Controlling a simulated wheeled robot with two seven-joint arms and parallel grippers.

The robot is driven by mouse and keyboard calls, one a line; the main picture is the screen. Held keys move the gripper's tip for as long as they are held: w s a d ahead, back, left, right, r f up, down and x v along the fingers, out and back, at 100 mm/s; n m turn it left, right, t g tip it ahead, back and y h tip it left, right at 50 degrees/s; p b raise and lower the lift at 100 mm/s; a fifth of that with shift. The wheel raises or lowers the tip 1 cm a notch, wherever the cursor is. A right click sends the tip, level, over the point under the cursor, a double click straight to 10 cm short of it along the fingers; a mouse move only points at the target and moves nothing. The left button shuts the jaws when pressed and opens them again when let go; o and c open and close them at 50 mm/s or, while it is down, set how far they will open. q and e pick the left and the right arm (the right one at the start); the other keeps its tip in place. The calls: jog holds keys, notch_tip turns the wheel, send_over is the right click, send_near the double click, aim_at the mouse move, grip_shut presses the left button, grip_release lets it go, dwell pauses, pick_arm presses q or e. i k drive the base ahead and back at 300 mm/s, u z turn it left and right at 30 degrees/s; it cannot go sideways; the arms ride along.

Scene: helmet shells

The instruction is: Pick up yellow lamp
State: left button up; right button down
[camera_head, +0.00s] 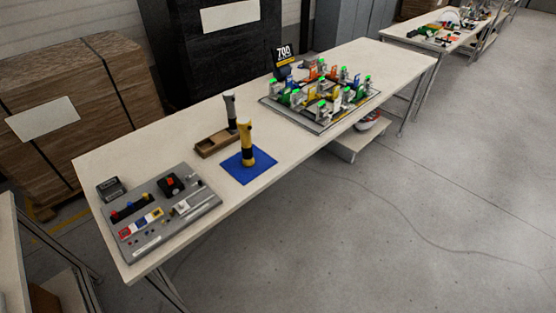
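The yellow lamp (246,145), with a black band around its middle, stands upright on a blue square mat (237,171) on the long table. A dark lamp of similar shape (230,111) stands just behind it, by an open brown box (216,143). Neither of my grippers shows in the head view, and nothing touches the yellow lamp.
A grey panel (203,202) with switches lies at the table's near left end, beside a small dark device (111,189). A board (311,123) crowded with coloured parts and a black "700" sign (283,57) stand farther right. The tabletop (376,60) is clear at its far end.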

aim_at(242, 123)
jog(key=z, duration=0.35)
jog(key=k, duration=0.8)
jog(key=z, duration=1.15)
jog(key=i, duration=1.75)
jog(key=u, duration=0.95)
jog(key=i, duration=0.75)
jog(key=u, duration=0.9)
